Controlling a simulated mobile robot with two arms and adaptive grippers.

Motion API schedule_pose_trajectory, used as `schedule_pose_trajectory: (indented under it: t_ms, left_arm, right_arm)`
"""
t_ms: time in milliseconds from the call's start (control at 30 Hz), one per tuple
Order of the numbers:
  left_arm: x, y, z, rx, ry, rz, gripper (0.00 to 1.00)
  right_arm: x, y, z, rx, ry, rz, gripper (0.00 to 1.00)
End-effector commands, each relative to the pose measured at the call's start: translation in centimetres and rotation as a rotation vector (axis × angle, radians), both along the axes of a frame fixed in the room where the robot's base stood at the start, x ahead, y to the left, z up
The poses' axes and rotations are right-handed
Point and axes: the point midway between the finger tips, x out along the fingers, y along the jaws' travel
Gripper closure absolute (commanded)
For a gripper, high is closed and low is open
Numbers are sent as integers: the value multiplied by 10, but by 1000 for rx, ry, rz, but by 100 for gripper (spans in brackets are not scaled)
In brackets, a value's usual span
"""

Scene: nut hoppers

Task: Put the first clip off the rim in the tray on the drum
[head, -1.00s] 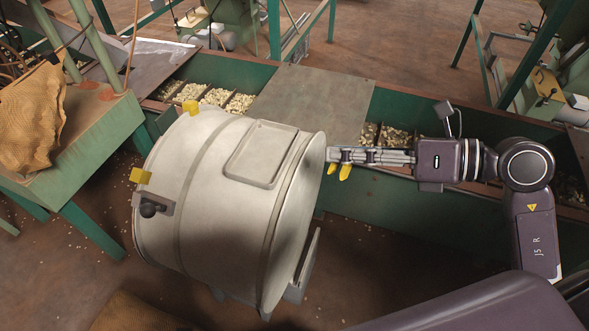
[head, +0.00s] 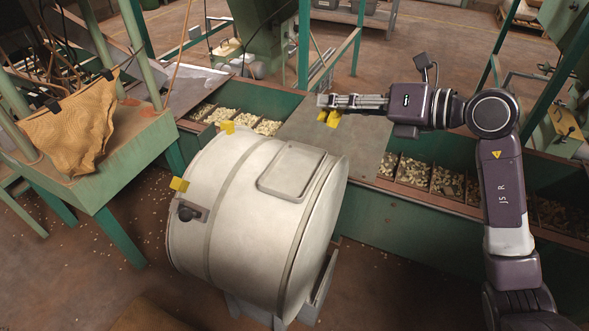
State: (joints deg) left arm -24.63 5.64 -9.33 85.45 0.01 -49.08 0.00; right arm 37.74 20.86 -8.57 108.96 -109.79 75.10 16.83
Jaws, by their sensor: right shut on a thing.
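My right gripper (head: 326,102) is shut on a yellow clip (head: 331,119), which hangs below its fingers. In the picture, the gripper is above and right of the drum, over the flat metal plate behind it. The pale drum (head: 228,222) lies on its side, with a shallow tray (head: 291,171) on top that looks empty. Two other yellow clips sit on the drum's left rim, one at the top (head: 227,127) and one lower (head: 179,184). My left gripper is out of view.
A flat metal plate (head: 345,140) covers part of the green hopper trough behind the drum. Nut-filled compartments (head: 430,178) lie to its right. A green stand with a tan sack (head: 70,130) is at left.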

Motion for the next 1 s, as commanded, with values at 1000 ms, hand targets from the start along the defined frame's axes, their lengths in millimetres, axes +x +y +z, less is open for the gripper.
schedule_pose_trajectory:
  t_ms: [1000]
  left_arm:
    - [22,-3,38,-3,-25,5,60]
  right_arm:
    - [41,64,-95,3,5,15,96]
